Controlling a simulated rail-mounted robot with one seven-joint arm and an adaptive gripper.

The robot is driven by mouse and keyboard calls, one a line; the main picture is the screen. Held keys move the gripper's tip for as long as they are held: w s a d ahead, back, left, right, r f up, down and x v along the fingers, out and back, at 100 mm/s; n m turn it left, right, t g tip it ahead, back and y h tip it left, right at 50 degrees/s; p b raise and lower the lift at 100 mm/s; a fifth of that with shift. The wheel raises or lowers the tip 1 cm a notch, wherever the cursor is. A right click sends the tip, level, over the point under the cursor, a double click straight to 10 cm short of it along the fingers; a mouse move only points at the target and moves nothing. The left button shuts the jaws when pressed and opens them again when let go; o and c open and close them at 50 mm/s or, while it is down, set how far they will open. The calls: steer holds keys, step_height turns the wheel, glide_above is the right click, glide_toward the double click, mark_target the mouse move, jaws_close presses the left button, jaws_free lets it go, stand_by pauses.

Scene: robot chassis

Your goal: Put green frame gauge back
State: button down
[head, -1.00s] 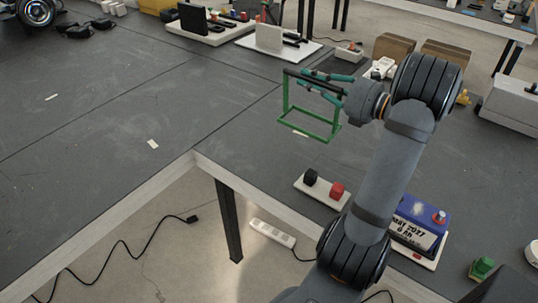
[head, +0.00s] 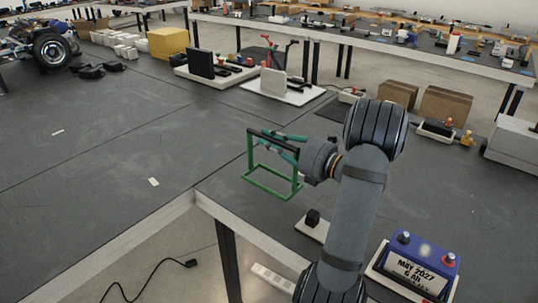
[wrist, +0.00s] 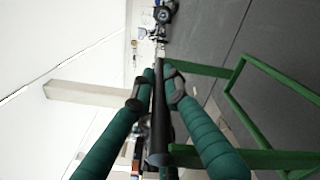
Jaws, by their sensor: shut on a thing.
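The green frame gauge (head: 272,186) is an open rectangular green wire frame with a dark bar along its top. My gripper (head: 284,141), with teal fingers, is shut on that dark bar and holds the frame above the dark grey table (head: 120,215), near its inner corner. The frame hangs below and in front of the fingers. In the wrist view the dark bar (wrist: 158,110) runs between the two teal fingers (wrist: 160,90), and the green frame (wrist: 262,75) extends to the right. Whether it touches anything is not visible; it seems clear.
White boards with black (head: 200,63) and grey (head: 273,82) upright plates stand at the back. A yellow box (head: 168,43), brown boxes (head: 445,105) and a blue battery (head: 420,262) also stand around. The left table is largely clear.

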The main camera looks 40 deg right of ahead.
steer(key=shift+w+a+f, duration=0.1)
steer(key=shift+w+f, duration=0.1)
steer(key=shift+f+b, duration=0.6)
steer(key=shift+f, duration=1.3)
steer(key=shift+f, duration=0.15)
steer(key=c, duration=1.7)
jaws_free()
steer(key=shift+c, duration=0.2)
steer(key=v, duration=0.7)
steer(key=shift+s, duration=0.35)
steer(key=shift+r, duration=0.2)
